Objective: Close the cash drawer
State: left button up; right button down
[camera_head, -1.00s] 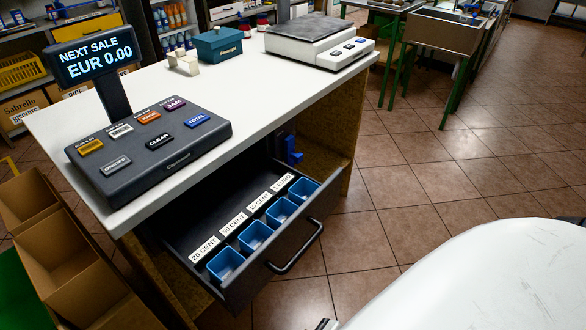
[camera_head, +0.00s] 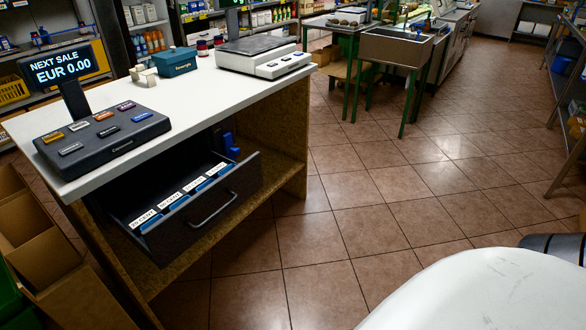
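The cash drawer (camera_head: 178,222) stands pulled out under the white counter (camera_head: 215,92). Its dark front panel carries a black bar handle (camera_head: 212,210). Inside are blue coin cups (camera_head: 152,220) with white labels, partly hidden behind the front panel. The cash register (camera_head: 100,138) with coloured keys sits on the counter above, its display (camera_head: 62,65) reading "NEXT SALE EUR 0.00". Neither of my grippers shows clearly in the head view. Nothing is seen touching the drawer or its handle.
A grey scale (camera_head: 263,56) and a teal box (camera_head: 176,61) stand on the counter. Cardboard boxes (camera_head: 40,250) stand at the left of the counter. Tiled floor (camera_head: 330,235) in front and to the right is clear. A sink table (camera_head: 395,50) stands at the back.

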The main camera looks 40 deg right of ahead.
aim_at(145, 192)
jog(key=z, duration=0.85)
jog(key=i, duration=0.45)
